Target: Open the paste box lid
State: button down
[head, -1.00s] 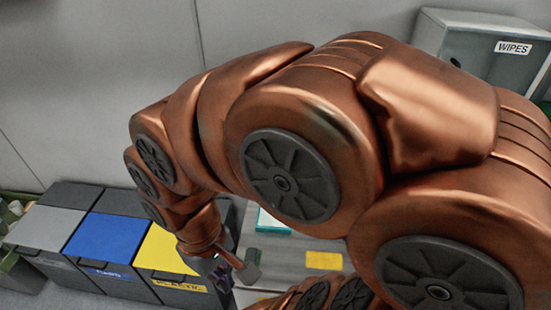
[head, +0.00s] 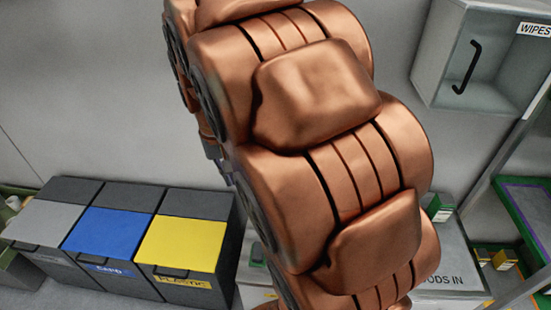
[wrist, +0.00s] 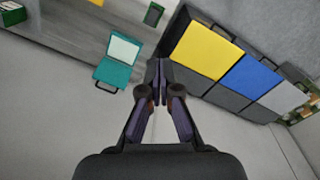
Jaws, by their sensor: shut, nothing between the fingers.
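A teal box (wrist: 112,74) with a pale, teal-edged panel (wrist: 125,48) and a dark handle stands on the grey counter (wrist: 75,42) in the wrist view. It is likely the paste box, but I cannot tell whether its lid is shut or raised. My gripper (wrist: 160,66) is shut and empty. In the wrist view its fingertips appear to the right of the box, apart from it, between the box and the bins. In the head view my arm hides the box and the gripper.
Bins with grey (head: 45,222), blue (head: 105,232) and yellow (head: 183,243) lids stand at the left. A small dark green item (wrist: 153,14) lies on the counter. A box marked WIPES (head: 500,60) is on the wall. Small green cartons (head: 440,206) stand at the right.

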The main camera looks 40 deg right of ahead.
jog(key=w+d+f+m+t+h+b, duration=0.15)
jog(key=w+d+f, duration=0.25)
jog(key=w+d, duration=0.4)
jog(key=w+d+f+m+g+b, duration=0.1)
jog(key=w+d+f+m+b, duration=0.2)
jog(key=w+d, duration=0.6)
jog(key=w+d+f+m+t+b, duration=0.1)
jog(key=w+d+f+b, duration=0.1)
jog(key=d+f, duration=0.55)
jog(key=w+d+f+t+b, duration=0.1)
jog(key=w+d+f+b, duration=0.3)
jog(key=d, duration=0.7)
notch_tip(320, 180, down, 11)
jog(key=s+p, duration=0.2)
jog(key=p, duration=0.3)
jog(key=shift+a+r, duration=0.15)
jog(key=shift+s, duration=0.15)
